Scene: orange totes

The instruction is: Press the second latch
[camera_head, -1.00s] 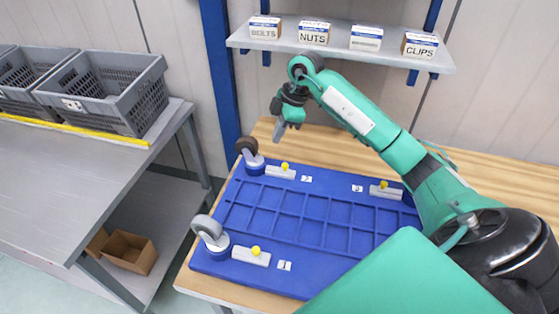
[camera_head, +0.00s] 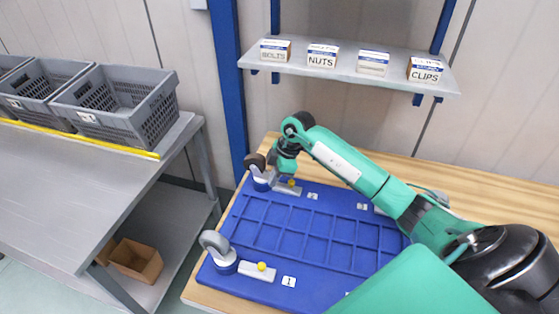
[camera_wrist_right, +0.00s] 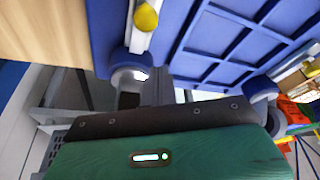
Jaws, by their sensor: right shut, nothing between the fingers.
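The second latch (camera_head: 287,189) is a pale bar with a yellow knob (camera_head: 292,182) beside the "2" label (camera_head: 312,196), at the far left of the blue board (camera_head: 300,262). The right wrist view shows a pale latch bar (camera_wrist_right: 139,42) with a yellow knob (camera_wrist_right: 146,17) near the top. My right gripper (camera_head: 273,182) is shut and empty, at the left end of the second latch, between the far caster and the knob. I cannot tell whether it touches the latch. My left gripper is out of view.
A caster (camera_head: 254,162) stands by the second latch; another (camera_head: 216,247) stands near the first latch (camera_head: 257,272). My right arm partly hides the latch by label "3" (camera_head: 362,206). A shelf (camera_head: 345,68) with labelled boxes hangs above. Grey crates (camera_head: 118,103) stand on the left table.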

